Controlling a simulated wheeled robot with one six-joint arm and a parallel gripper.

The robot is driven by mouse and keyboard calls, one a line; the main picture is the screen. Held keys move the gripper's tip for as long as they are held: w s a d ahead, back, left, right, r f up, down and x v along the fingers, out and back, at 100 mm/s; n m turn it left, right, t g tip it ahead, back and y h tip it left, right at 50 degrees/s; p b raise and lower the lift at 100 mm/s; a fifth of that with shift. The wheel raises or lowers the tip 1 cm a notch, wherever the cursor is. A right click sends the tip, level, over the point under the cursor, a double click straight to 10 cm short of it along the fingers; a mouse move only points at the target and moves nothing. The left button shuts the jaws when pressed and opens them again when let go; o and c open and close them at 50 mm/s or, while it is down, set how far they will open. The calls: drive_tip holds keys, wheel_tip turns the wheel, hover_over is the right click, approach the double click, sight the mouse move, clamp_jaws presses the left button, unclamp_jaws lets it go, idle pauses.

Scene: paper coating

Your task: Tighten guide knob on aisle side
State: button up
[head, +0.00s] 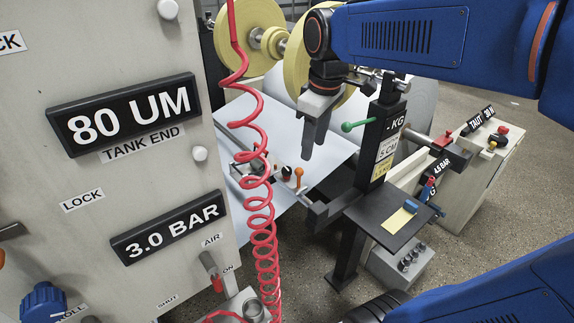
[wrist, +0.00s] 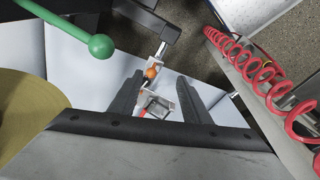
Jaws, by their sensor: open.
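An orange knob (head: 299,173) stands on the metal guide bar by the white sheet (head: 300,140) in the head view. A black knob (head: 287,171) sits just left of it. I cannot tell from a label which is the aisle-side guide knob. My gripper (head: 313,150) points down above the bar, open and empty, apart from the knobs. In the wrist view an orange knob (wrist: 152,72) shows between the open fingers (wrist: 159,80), beyond their tips. A metal bracket (wrist: 158,104) lies below it in the picture, partly hidden.
A green ball handle (head: 347,127) sticks out from a black post (head: 383,140) right of my gripper. A coiled red hose (head: 262,200) hangs at the left, before the labelled panel (head: 150,180). Yellow rolls (head: 245,30) stand behind. A small dark shelf (head: 385,225) is at the right.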

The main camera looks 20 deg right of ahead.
sight(287, 168)
drive_tip(key=w+a+r+n+g, duration=0.25)
drive_tip(key=w+n, duration=0.25)
drive_tip(key=w, duration=0.7)
drive_tip(key=shift+t, duration=0.25)
wheel_tip(287, 168, down, 18)
drive_tip(key=shift+s+r, duration=0.1)
drive_tip(key=shift+r, duration=0.1)
drive_tip(key=c, duration=1)
